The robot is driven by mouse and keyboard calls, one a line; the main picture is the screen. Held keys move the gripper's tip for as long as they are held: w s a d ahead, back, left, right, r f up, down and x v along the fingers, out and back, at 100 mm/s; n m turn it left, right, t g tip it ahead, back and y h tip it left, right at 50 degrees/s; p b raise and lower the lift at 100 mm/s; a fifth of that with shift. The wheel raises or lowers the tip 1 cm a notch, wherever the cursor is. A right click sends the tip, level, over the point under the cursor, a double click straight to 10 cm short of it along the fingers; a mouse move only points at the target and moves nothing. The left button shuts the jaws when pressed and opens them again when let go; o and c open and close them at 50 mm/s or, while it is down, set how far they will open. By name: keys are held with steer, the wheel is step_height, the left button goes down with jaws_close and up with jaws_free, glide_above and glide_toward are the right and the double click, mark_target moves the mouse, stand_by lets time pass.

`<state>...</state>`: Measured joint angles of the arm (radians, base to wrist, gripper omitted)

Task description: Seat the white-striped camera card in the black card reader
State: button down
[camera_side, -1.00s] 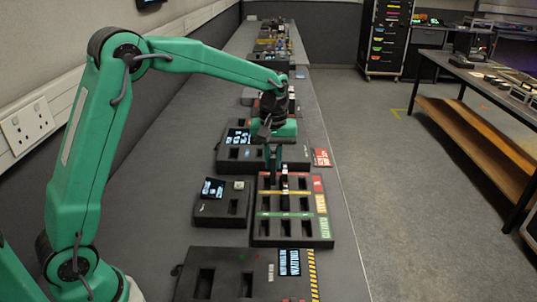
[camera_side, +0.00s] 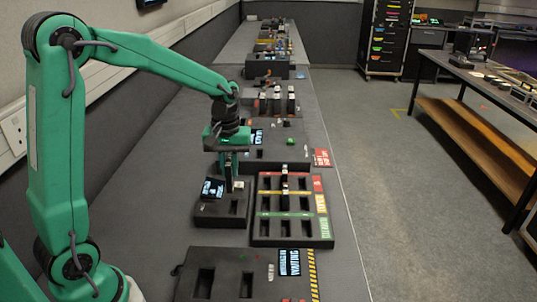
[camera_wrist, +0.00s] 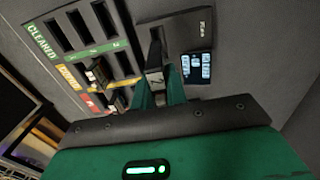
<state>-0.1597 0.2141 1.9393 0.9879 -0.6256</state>
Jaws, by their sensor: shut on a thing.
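My gripper (camera_side: 229,182) is shut on a dark camera card and hangs over the back part of the black card reader (camera_side: 207,214). In the wrist view my gripper (camera_wrist: 160,95) pinches the card (camera_wrist: 155,78), which shows a pale mark on its end. The reader (camera_wrist: 202,32) lies just beyond it, with a lit blue display and a dark slot (camera_wrist: 157,36) in line with the card. The card's lower end is hidden in the side view, so I cannot tell whether it touches the reader.
A black slotted tray (camera_side: 262,229) with red, yellow and green bands stands right of the reader; dark cards (camera_side: 284,188) stand in it. A larger black unit (camera_side: 232,258) lies in front. Another device (camera_side: 290,150) sits behind. Bare bench lies left of the reader.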

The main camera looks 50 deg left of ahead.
mark_target(231, 185)
steer(key=shift+f, duration=3)
steer(key=shift+f, duration=1.7)
stand_by(2.0)
steer(key=c, duration=1)
jaws_free()
steer(key=shift+r, duration=0.1)
